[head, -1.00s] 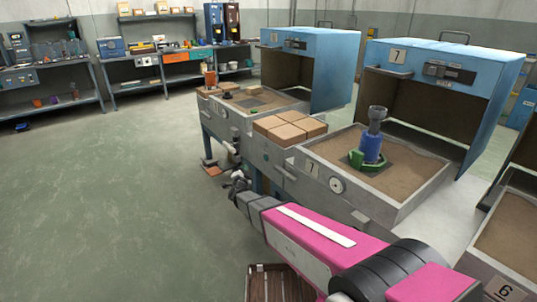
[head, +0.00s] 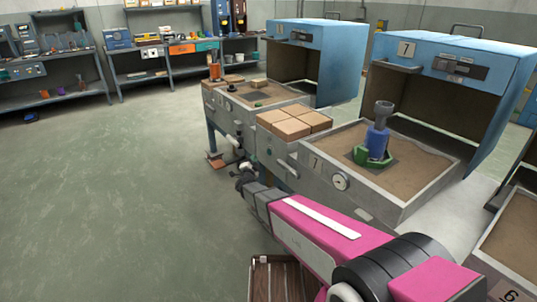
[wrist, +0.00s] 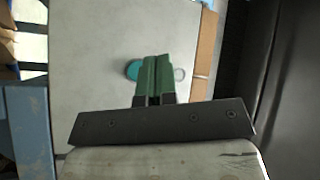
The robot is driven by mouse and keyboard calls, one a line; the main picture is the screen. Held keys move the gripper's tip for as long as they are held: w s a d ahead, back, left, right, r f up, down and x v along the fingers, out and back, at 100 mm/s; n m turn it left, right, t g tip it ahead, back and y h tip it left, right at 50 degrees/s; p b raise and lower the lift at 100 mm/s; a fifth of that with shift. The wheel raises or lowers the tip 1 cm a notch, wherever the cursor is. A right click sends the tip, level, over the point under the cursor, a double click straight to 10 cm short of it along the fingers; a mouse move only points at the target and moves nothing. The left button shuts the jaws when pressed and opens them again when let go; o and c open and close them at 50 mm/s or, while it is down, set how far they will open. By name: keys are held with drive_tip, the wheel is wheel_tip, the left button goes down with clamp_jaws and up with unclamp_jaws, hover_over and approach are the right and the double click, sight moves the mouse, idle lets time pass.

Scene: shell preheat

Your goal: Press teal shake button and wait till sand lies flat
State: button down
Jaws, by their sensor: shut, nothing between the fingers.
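The teal button (wrist: 132,69) shows in the wrist view on a pale grey panel (wrist: 90,60), partly hidden behind the left side of my green fingertips. My gripper (wrist: 155,62) is shut and empty, in front of the panel; I cannot tell whether it touches it. In the head view my gripper (head: 242,168) is beside the front of the grey bench by tray 7. The sand (head: 335,143) in tray 7 (head: 372,202) looks uneven, with a wavy back edge. A blue and grey piece on a green base (head: 377,145) stands in it.
Tan blocks (head: 293,122) sit on the bench left of tray 7. An open blue hood (head: 440,60) stands behind the tray. A slatted wooden crate (head: 275,280) is on the floor below my arm. Floor to the left is clear.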

drive_tip(key=shift+w+d, duration=0.75)
drive_tip(key=shift+d, duration=0.35)
drive_tip(key=shift+w+d, duration=0.75)
drive_tip(key=shift+d, duration=0.35)
drive_tip(key=shift+d, duration=0.1)
idle(0.4)
drive_tip(key=shift+w+d, duration=0.25)
drive_tip(key=shift+d, duration=0.05)
drive_tip(key=shift+w+d, duration=0.25)
drive_tip(key=shift+d, duration=0.1)
idle(0.8)
drive_tip(key=shift+s+a, duration=0.5)
drive_tip(key=shift+a, duration=0.2)
idle(0.4)
drive_tip(key=shift+s+a, duration=0.7)
drive_tip(key=shift+a, duration=0.35)
drive_tip(key=shift+s+a, duration=0.7)
drive_tip(key=shift+a, duration=0.35)
